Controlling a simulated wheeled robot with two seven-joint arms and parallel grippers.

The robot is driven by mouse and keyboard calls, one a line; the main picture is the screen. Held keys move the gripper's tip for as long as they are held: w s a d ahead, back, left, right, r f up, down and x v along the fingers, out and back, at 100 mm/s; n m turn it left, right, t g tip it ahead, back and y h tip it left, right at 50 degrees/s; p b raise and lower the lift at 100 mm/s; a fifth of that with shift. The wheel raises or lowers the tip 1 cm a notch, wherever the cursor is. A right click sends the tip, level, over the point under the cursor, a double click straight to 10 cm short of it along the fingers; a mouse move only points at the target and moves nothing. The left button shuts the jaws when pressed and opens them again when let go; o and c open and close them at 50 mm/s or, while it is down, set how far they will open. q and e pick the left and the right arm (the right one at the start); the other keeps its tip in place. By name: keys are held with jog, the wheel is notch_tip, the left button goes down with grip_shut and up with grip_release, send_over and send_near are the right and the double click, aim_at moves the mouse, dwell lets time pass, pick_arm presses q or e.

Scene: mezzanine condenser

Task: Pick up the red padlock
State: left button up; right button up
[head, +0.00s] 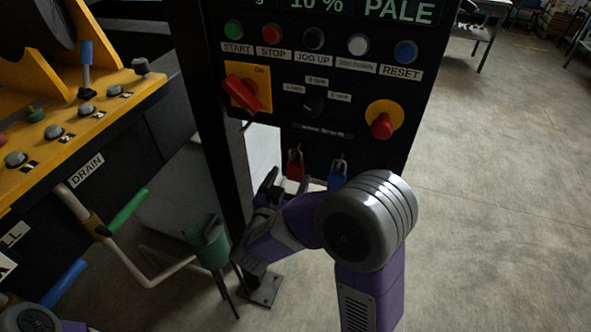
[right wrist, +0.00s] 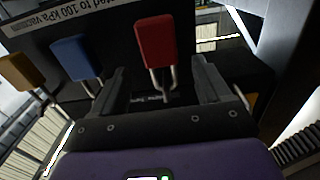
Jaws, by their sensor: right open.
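The red padlock (head: 295,170) hangs by its shackle at the lower edge of the black control panel in the head view. In the right wrist view the red padlock (right wrist: 157,42) appears with its body up and its shackle down, framed between my finger tips. My right gripper (head: 273,187) is just left of and below it in the head view. The right gripper (right wrist: 160,72) is open, with nothing gripped. Whether a finger touches the padlock cannot be told.
A blue padlock (head: 337,175) hangs right beside the red one. A yellow padlock (right wrist: 20,72) shows farther left in the wrist view. The control panel (head: 300,140) carries buttons and knobs above. Open floor lies right.

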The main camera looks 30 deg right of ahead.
aim_at(296, 163)
jog(key=b+x, duration=0.1)
jog(key=x, duration=0.4)
jog(key=shift+w+d+f, duration=0.1)
jog(key=shift+w+d, duration=0.1)
jog(key=shift+c, duration=0.2)
jog(key=c, duration=1.1)
jog(key=shift+r, duration=0.35)
jog(key=shift+r+p, duration=0.45)
jog(key=shift+r, duration=0.05)
jog(key=p+v, duration=0.1)
jog(key=v, duration=1.7)
jog(key=shift+f+p, duration=0.1)
jog(key=shift+p, duration=0.25)
